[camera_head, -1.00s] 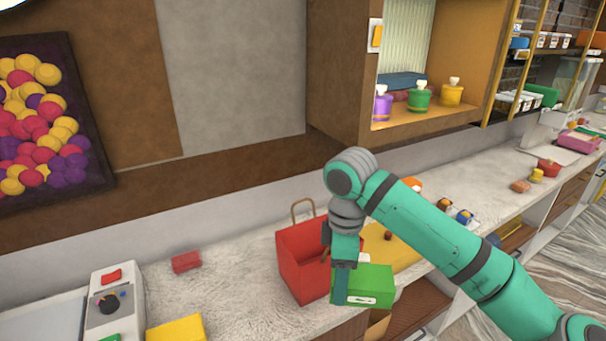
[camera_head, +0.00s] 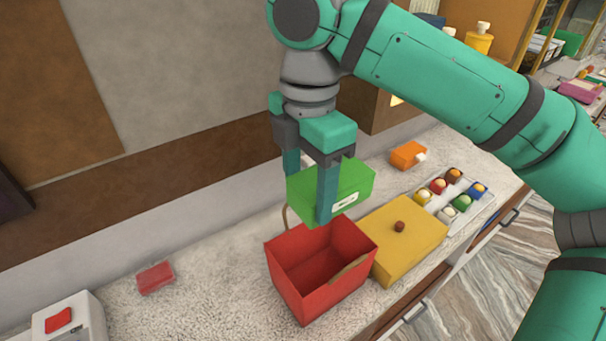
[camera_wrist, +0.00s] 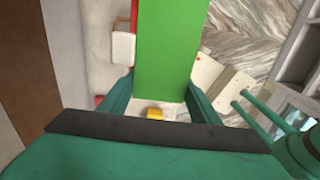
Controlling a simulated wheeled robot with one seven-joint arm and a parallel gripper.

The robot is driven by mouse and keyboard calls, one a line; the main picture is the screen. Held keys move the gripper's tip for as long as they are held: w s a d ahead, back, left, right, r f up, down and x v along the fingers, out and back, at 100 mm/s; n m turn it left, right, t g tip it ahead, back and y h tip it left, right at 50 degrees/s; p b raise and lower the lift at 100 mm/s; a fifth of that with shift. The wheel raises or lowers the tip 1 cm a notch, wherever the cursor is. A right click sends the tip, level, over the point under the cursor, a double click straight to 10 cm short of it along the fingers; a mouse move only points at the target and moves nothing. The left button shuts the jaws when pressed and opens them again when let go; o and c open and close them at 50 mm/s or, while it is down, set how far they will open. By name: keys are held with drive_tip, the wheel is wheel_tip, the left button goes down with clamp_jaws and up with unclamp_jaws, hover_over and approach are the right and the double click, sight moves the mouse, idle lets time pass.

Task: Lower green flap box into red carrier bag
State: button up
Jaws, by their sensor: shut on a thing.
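The green flap box (camera_head: 348,184) is held in the air above the red carrier bag (camera_head: 310,297), with a pale label on its near side. My gripper (camera_head: 308,192) is shut on the green box, with one finger across its near side. In the wrist view the green box (camera_wrist: 168,50) fills the middle between my fingers. The red carrier bag stands upright on the counter, its top open and its inside bare where visible. One handle shows at its right rim, and another is partly hidden behind the gripper at the back.
A yellow box (camera_head: 408,243) with a brown knob stands right beside the bag. Behind it are a tray of small coloured sweets (camera_head: 462,205) and an orange box (camera_head: 408,155). A small red block (camera_head: 155,278) lies to the left, with bare counter between it and the bag.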

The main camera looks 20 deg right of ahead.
drive_tip(key=shift+f, duration=3.85)
drive_tip(key=shift+w, duration=0.1)
drive_tip(key=shift+f, duration=0.1)
drive_tip(key=shift+f, duration=0.15)
drive_tip(key=shift+f, duration=0.15)
drive_tip(key=shift+f, duration=0.1)
drive_tip(key=shift+f, duration=0.9)
drive_tip(key=shift+f, duration=0.15)
